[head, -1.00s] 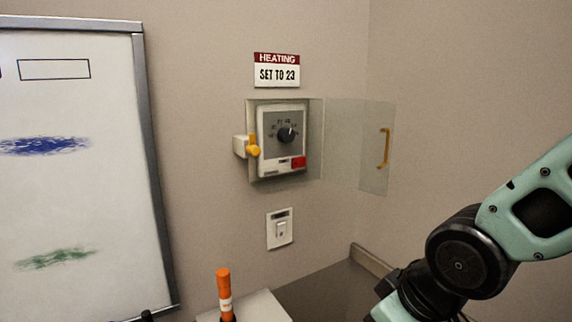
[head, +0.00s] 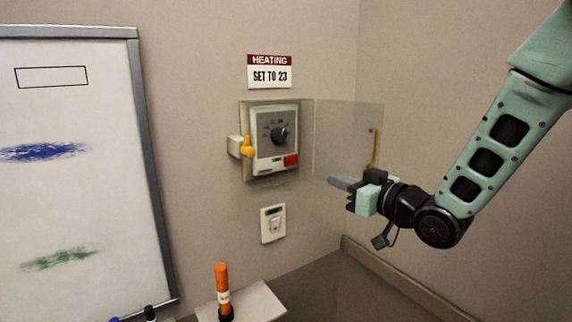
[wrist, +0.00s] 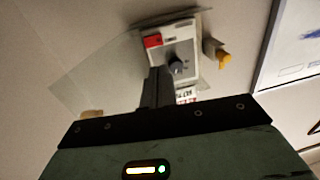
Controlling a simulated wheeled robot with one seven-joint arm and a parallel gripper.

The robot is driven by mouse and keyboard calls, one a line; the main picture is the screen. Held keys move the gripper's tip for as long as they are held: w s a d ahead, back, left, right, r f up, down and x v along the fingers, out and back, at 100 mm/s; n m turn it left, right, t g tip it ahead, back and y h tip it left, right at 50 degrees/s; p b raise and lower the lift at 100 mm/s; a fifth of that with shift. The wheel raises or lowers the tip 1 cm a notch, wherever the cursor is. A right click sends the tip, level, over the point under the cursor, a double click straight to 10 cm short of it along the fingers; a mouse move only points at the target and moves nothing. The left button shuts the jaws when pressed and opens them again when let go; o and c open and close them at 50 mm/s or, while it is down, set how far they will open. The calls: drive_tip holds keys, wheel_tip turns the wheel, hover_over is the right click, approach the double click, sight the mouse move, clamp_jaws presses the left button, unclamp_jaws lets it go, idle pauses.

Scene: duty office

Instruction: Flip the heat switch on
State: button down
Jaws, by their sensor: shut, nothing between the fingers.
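The heating control (head: 264,155) is a white panel on the wall with a dark round knob (head: 279,134) and a red block (head: 291,160) at its lower right. The panel also shows in the wrist view (wrist: 184,48). A clear cover (head: 345,135) with a tan handle (head: 375,146) stands swung open to the right.
A yellow latch (head: 246,148) sits on the panel's left side. A sign (head: 269,72) reads "HEATING SET TO 23". A whiteboard (head: 75,200) hangs at left. Wall near the switch is clear.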

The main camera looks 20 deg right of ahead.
drive_tip(key=shift+r, duration=0.1)
drive_tip(key=p, duration=0.6)
approach(287, 163)
drive_tip(key=x, duration=0.5)
drive_tip(key=shift+w+r, duration=0.2)
drive_tip(key=shift+r, duration=0.05)
drive_tip(key=shift+w+a+f+p, duration=0.1)
drive_tip(key=shift+w+a+p, duration=0.25)
drive_tip(key=shift+w, duration=0.3)
drive_tip(key=shift+w+a+f+b, duration=0.1)
drive_tip(key=shift+w+f+b, duration=0.05)
drive_tip(key=shift+b, duration=0.45)
